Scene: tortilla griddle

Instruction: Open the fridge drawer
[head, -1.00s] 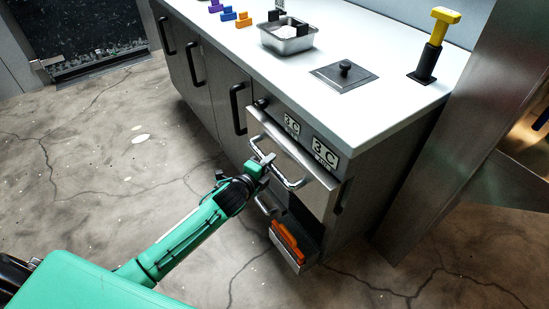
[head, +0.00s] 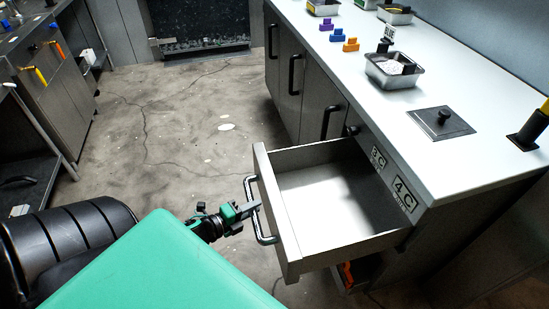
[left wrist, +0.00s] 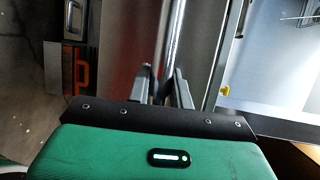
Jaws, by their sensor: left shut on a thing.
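The fridge drawer (head: 283,222) is pulled well out from the counter front in the head view, and its inside is empty. Its bar handle (head: 258,215) is on the drawer front. My left gripper (head: 252,208) is shut on this handle. In the left wrist view the handle bar (left wrist: 172,40) runs between the two fingers of my left gripper (left wrist: 163,88), with the metal drawer front (left wrist: 208,45) behind it. My right gripper is not in view.
Temperature labels (head: 404,196) sit beside the drawer opening. An orange thing (head: 346,275) is below the drawer. Open floor (head: 190,130) lies to the left.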

